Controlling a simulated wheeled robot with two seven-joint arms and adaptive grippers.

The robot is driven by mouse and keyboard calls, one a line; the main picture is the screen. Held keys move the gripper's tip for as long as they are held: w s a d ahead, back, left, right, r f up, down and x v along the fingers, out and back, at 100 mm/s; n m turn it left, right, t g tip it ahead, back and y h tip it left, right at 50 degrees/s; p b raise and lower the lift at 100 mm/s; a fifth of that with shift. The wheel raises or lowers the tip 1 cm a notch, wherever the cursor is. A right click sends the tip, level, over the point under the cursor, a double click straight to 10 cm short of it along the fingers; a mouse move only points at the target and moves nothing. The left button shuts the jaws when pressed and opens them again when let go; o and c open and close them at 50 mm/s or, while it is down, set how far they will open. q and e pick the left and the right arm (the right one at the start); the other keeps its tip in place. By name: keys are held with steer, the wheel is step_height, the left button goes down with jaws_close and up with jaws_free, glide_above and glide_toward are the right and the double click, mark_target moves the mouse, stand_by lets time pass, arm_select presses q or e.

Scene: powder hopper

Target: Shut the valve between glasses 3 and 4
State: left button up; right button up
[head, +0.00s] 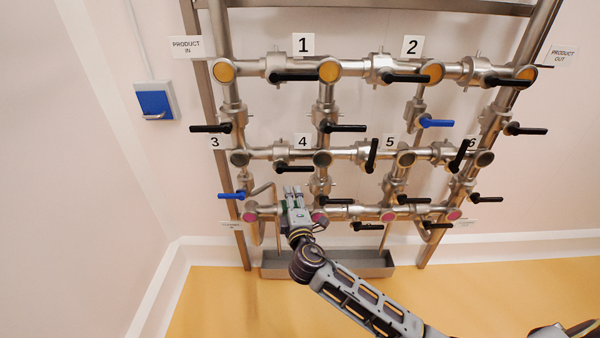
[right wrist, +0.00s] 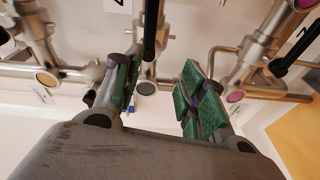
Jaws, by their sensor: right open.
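The valve between glasses 3 and 4 has a black lever (head: 294,168), which lies level along the pipe just below it in the head view. Glass 3 (head: 239,158) is dark, at the left end of the middle row. Glass 4 (head: 322,158) is dark, to the right of the valve. My right gripper (head: 293,191) is open and empty, a little below the lever and apart from it. In the right wrist view, the picture is turned sideways; a black lever (right wrist: 150,30), apparently the same one, is beyond the spread green-padded fingers (right wrist: 160,78). My left gripper is out of view.
Other levers are close by: a black one (head: 345,128) above glass 4, a blue one (head: 231,195) at lower left, and upright ones (head: 372,156) further right. A grey trough (head: 340,264) is below the pipes. Free room lies in front of the rack.

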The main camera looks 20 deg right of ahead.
steer(key=d+h, duration=0.1)
steer(key=s+d+r+h, duration=0.1)
steer(key=d+h, duration=0.1)
steer(key=shift+s+d+r, duration=0.2)
steer(key=shift+d+r, duration=0.1)
steer(key=shift+d, duration=0.05)
steer(key=shift+w, duration=0.25)
